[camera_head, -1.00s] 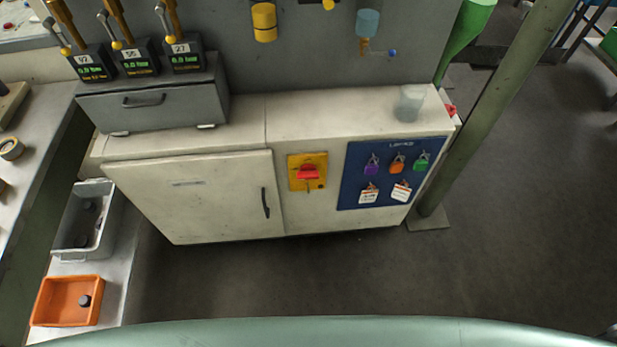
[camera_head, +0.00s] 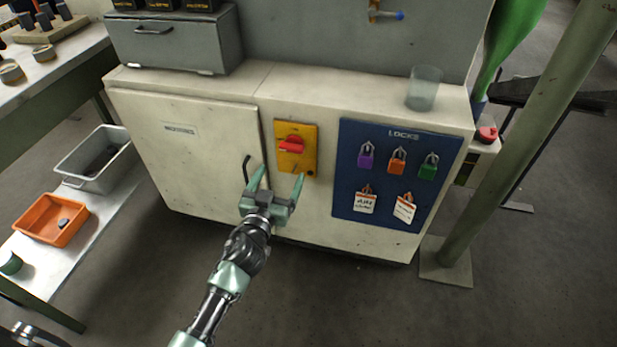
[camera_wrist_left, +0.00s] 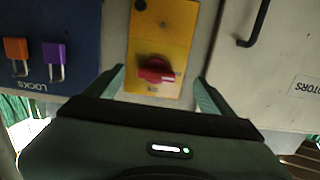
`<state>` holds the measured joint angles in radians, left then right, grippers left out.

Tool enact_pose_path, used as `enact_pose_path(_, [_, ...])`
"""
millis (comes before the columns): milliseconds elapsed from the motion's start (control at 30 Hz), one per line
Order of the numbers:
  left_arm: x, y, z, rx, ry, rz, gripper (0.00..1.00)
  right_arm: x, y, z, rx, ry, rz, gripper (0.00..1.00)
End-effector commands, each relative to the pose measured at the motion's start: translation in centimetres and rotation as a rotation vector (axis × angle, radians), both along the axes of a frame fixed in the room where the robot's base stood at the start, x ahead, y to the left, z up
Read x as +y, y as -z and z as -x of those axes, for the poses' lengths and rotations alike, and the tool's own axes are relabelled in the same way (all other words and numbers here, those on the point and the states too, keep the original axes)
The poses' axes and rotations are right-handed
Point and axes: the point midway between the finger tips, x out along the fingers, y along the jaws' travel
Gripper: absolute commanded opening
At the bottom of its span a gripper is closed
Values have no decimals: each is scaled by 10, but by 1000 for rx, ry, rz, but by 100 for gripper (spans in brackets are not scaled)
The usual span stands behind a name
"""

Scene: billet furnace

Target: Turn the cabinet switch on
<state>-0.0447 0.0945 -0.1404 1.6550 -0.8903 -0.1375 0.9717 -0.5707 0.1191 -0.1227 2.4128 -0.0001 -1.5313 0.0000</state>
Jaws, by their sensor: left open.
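The cabinet switch is a red rotary handle (camera_head: 291,145) on a yellow plate (camera_head: 310,160) on the front of the white cabinet (camera_head: 210,190). Its handle lies roughly horizontal. My left gripper (camera_head: 278,182) is open and empty, just in front of and below the switch in the head view. In the left wrist view the red handle (camera_wrist_left: 155,70) shows, with the picture upside down, between the two green fingers (camera_wrist_left: 160,88). I cannot tell if the fingertips touch the plate. My right gripper is not in view.
A blue locks board (camera_head: 390,215) with padlocks and tags is right of the switch. A black door handle (camera_head: 246,170) is just left of it. A glass (camera_head: 423,88) stands on the cabinet top. A green post (camera_head: 500,150) stands at the right.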

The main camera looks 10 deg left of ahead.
Motion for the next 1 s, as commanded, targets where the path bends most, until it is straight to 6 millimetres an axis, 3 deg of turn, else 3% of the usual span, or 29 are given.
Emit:
enact_pose_path(167, [0, -20, -9, -56, 1, 9, 84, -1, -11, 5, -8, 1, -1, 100])
enact_pose_path(500, [-2, -20, -60, -54, 0, 7, 84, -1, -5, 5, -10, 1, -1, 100])
enact_pose_path(600, [-2, -19, -72, -53, 0, 8, 84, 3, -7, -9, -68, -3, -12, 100])
enact_pose_path(1000, [-3, -19, -81, -50, 1, 9, 84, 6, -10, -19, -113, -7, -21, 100])
